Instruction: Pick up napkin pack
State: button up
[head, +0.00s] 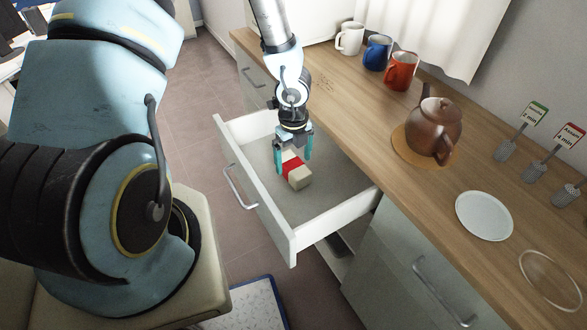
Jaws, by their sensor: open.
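The napkin pack (299,179) is a small cream block with a red band. It lies on the floor of the open white drawer (268,220), near the middle. My gripper (293,164) points down into the drawer over the pack's far end, with teal fingers apart. One finger is left of the pack and the other is right of it. The gripper hides part of the pack's far end. I cannot tell whether the fingers touch it.
The drawer walls stand around the gripper. Beside it is the wooden counter (345,128) with a white mug (349,39), a blue mug (377,53), a red mug (402,71), a brown teapot (434,128) and a white plate (484,216). The drawer floor near the front is clear.

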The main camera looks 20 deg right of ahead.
notch_tip(320, 180, down, 2)
jog(key=shift+f, duration=0.2)
jog(key=c, duration=1.4)
